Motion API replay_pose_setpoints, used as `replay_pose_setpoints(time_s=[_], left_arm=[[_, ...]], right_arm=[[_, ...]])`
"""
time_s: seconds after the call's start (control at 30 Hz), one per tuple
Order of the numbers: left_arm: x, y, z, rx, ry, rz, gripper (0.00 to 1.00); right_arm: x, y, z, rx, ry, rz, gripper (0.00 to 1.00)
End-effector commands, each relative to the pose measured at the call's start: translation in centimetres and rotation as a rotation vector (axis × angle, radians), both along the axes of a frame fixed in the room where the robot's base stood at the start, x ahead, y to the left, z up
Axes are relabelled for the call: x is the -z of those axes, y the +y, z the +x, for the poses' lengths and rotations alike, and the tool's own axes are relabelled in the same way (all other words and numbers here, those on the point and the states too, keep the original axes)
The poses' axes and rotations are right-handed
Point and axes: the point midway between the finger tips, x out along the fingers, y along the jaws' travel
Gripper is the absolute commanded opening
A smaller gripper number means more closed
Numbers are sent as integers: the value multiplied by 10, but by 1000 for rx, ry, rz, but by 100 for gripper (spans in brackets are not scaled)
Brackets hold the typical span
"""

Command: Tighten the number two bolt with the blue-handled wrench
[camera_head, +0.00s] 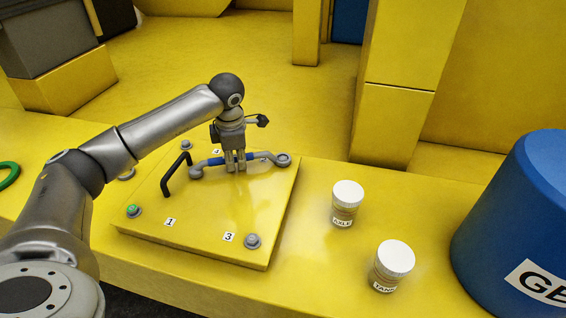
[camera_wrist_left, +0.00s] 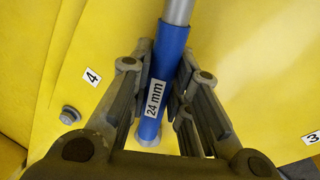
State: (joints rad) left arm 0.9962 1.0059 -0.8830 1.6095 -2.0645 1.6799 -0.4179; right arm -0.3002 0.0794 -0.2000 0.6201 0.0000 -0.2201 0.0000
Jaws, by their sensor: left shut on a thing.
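The blue-handled wrench (camera_head: 256,156) lies level across the back of the yellow plate. My left gripper (camera_head: 236,165) is shut on its blue handle from above. In the left wrist view the handle (camera_wrist_left: 170,55) runs between the fingers (camera_wrist_left: 158,100) and bears a "24 mm" label. The wrench's right grey end (camera_head: 283,160) is at the plate's far right corner. It seems to be over a bolt there, but I cannot tell if it is seated around it. No number two label shows. My right gripper is not in view.
The yellow plate (camera_head: 200,225) has a green-topped bolt (camera_head: 133,210) by label 1, a grey bolt (camera_head: 252,241) by label 3, another (camera_head: 185,145) near label 4, and a black handle (camera_head: 165,183). Two white-lidded jars (camera_head: 347,194) (camera_head: 396,257) and a blue drum (camera_head: 525,220) stand right.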

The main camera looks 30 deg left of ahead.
Motion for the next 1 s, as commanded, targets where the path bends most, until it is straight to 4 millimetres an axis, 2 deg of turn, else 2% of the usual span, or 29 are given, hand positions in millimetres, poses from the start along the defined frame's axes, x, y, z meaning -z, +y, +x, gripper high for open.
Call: replay_pose_setpoints(time_s=[1.0], left_arm=[[-2, 5, 8, 76, -3, -1, 0]], right_arm=[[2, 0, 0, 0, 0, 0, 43]])
